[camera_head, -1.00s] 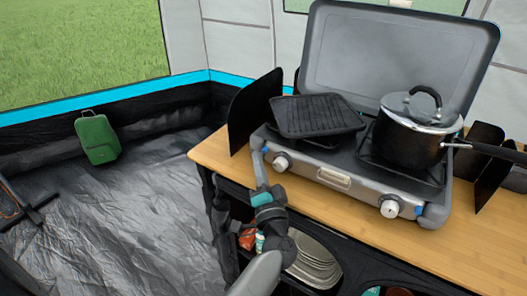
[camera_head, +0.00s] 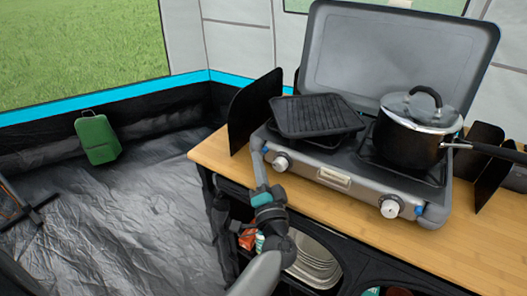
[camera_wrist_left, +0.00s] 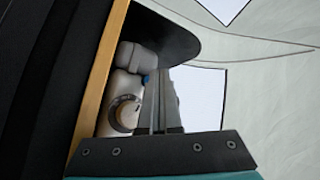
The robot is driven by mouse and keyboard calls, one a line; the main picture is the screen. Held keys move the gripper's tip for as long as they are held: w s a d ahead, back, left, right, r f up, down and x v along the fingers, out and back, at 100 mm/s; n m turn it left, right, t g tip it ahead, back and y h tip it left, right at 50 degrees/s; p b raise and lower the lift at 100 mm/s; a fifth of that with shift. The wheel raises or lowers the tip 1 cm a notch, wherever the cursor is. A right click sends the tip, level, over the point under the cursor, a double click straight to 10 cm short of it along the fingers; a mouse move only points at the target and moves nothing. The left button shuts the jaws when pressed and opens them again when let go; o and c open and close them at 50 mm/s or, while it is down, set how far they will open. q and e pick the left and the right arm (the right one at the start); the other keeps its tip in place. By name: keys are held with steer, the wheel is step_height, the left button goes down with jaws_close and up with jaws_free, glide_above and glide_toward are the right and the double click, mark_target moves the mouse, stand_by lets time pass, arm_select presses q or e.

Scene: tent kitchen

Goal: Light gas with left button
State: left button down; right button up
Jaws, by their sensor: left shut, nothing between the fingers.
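The grey camping stove (camera_head: 345,178) stands on the wooden counter with its lid up. Its left knob (camera_head: 281,162) and right knob (camera_head: 391,206) are on the front. The left knob also shows in the left wrist view (camera_wrist_left: 124,114). A small blue button (camera_wrist_left: 146,79) shows by the stove's left end in the wrist view, partly hidden by the fingers. My left gripper (camera_head: 257,156) is shut and empty, just left of the left knob at the stove's front corner. Whether it touches the button I cannot tell. My right gripper is out of view.
A black pot (camera_head: 411,139) with a glass lid sits on the right burner, its handle pointing right. A grill plate (camera_head: 314,115) lies on the left side. A black windscreen panel (camera_head: 252,110) stands left of the stove.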

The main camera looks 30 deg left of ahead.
arm_select(q)
steer(key=shift+w, duration=0.1)
stand_by(0.6)
steer(key=shift+w+p, duration=0.3)
steer(key=shift+w, duration=0.05)
steer(key=shift+w, duration=0.1)
steer(key=shift+w+d+r, duration=0.2)
steer(key=shift+w, duration=0.15)
stand_by(1.2)
steer(key=shift+s+f+p, duration=0.3)
steer(key=shift+p, duration=0.5)
steer(key=shift+d+f, duration=0.1)
steer(key=shift+s, duration=0.1)
steer(key=shift+s, duration=0.1)
